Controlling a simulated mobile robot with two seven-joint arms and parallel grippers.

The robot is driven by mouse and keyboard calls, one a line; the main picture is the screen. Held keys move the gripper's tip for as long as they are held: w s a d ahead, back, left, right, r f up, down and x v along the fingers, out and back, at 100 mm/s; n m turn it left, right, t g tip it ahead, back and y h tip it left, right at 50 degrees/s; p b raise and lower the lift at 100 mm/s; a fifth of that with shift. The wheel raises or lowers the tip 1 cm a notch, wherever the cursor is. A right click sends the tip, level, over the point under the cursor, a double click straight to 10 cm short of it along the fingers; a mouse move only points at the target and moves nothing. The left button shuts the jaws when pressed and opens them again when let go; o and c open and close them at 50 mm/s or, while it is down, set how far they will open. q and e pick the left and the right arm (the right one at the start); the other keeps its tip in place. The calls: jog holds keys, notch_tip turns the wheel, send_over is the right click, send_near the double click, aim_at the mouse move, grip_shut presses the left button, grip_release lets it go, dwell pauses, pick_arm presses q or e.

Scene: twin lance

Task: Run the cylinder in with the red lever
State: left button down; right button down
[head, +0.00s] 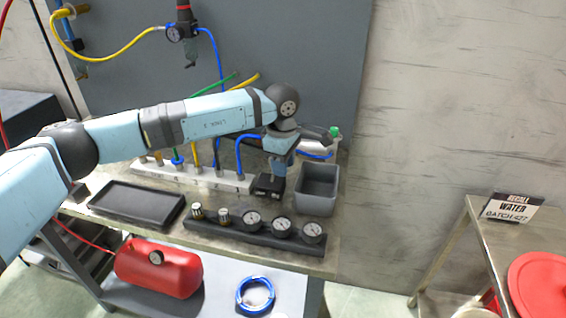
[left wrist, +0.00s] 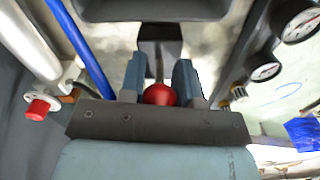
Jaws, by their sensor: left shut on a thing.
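The red lever knob (left wrist: 160,94) sits between my left gripper's fingers (left wrist: 160,82) in the left wrist view. Its thin stem runs to a black block (left wrist: 160,38). My left gripper (head: 277,162) is shut on the knob, reaching down from above. The black block (head: 268,186) stands on the bench in the head view, and the knob is hidden there by the gripper. A silver cylinder-like body (head: 318,146) with a green end lies behind my wrist, partly covered; whether its rod is in or out I cannot tell. My right gripper is not in view.
A grey bin (head: 318,202) stands close right of the block. A gauge bar (head: 265,236) runs along the front. A black tray (head: 135,218) lies left. A white manifold (head: 205,178) with coloured hoses is behind. A red tank (head: 158,270) is below.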

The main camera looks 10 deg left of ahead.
pick_arm(q)
jog(key=shift+s+f, duration=0.1)
jog(key=shift+f, duration=0.1)
jog(key=c, duration=0.8)
grip_release()
jog(key=shift+r, duration=0.15)
notch_tip(320, 180, up, 14)
jog(key=shift+a+f, duration=0.15)
jog(key=shift+f, duration=0.05)
